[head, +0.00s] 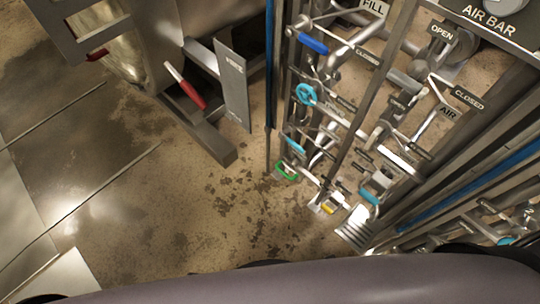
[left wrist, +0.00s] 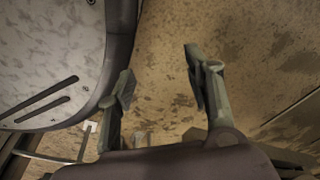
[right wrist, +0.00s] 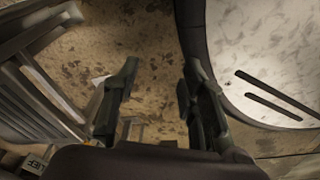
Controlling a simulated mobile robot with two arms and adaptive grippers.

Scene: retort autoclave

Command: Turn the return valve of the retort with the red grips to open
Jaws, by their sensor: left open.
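Red grips show at the left of the head view: a long red grip with a pale tip (head: 185,86) beside a grey upright plate, and a second red piece (head: 97,54) near the top left. I cannot pick out the return valve; the small labels are hard to read. A rack of pipes and valves (head: 345,110) stands at the right, with blue, green and yellow handles. My left gripper (left wrist: 158,75) is open and empty in the left wrist view, over the floor. My right gripper (right wrist: 161,70) is open and empty in the right wrist view. Neither gripper shows in the head view.
The rack carries signs reading FILL (head: 374,6), AIR BAR (head: 490,18), OPEN and CLOSED. A blue lever (head: 313,44) and a blue handwheel (head: 306,94) stick out. Stained floor (head: 150,215) is clear at the left and middle. A grey post base (head: 205,140) stands on it.

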